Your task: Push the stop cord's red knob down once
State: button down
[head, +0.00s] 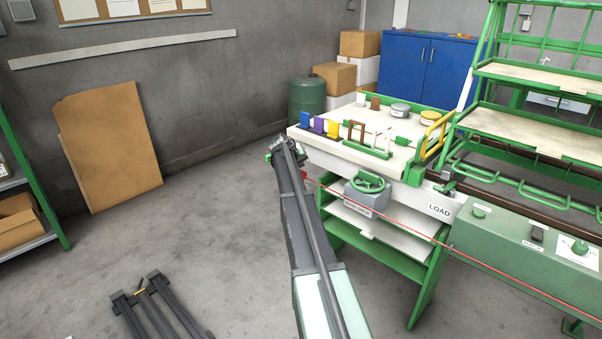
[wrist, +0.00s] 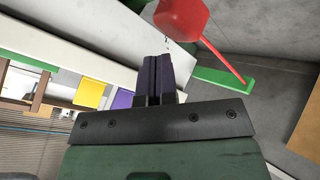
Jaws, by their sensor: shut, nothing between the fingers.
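The stop cord's red knob (wrist: 182,14) shows at the top of the wrist view, cut off by the picture edge. A thin red stem or cord (wrist: 222,58) runs from it down to the right. My gripper (wrist: 157,58) is shut and empty, its dark fingers together. The knob lies beyond and to the right of the fingertips in that view, with a visible gap. In the head view the red cord (head: 480,263) runs along the front of the green machine to beside my arm. My arm hides much of the cord's left end there.
A white-topped bench (head: 325,150) with coloured blocks and tins stands right of my arm.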

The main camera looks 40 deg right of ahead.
dwell(0.4)
jog(key=shift+f+b, duration=0.4)
jog(key=shift+f, duration=0.05)
jog(key=shift+f+b, duration=2.1)
jog(key=shift+b, duration=0.05)
dwell(1.5)
dwell(0.3)
jog(key=shift+r+p, duration=2.5)
jog(key=shift+p, duration=0.05)
notch_tip(320, 180, up, 5)
jog(key=p, duration=0.5)
jog(key=shift+r, duration=0.1)
